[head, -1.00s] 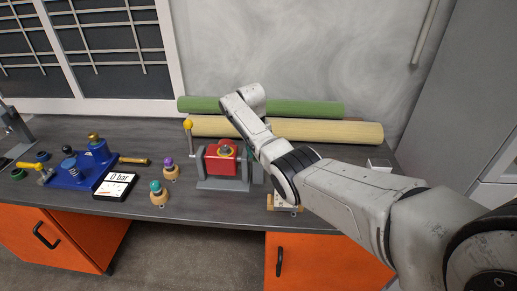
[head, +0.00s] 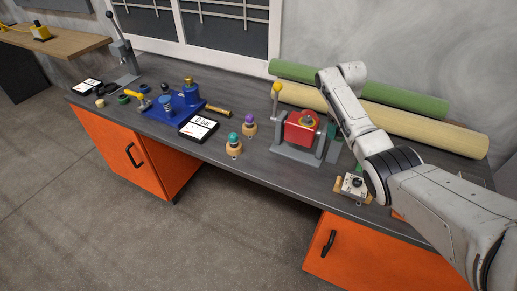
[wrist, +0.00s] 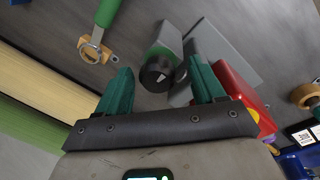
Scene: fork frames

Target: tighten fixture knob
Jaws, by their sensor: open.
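The fixture (head: 294,152) is a grey base holding a red block (head: 300,133), with a yellow-topped lever (head: 276,90) at its left. In the wrist view, a dark round knob (wrist: 157,73) with a pale mark on its face sticks out from the fixture's grey side (wrist: 205,42). The red block (wrist: 238,88) lies to the right of it. My gripper (wrist: 160,68) is open, its two green fingers apart on either side of the knob in the picture. I cannot tell whether they touch it. In the head view my arm mostly hides the knob side.
A wooden-based piece with a ring (wrist: 95,48) and a green handle is near the fingers. Green (head: 400,98) and cream (head: 420,122) rolls lie behind.

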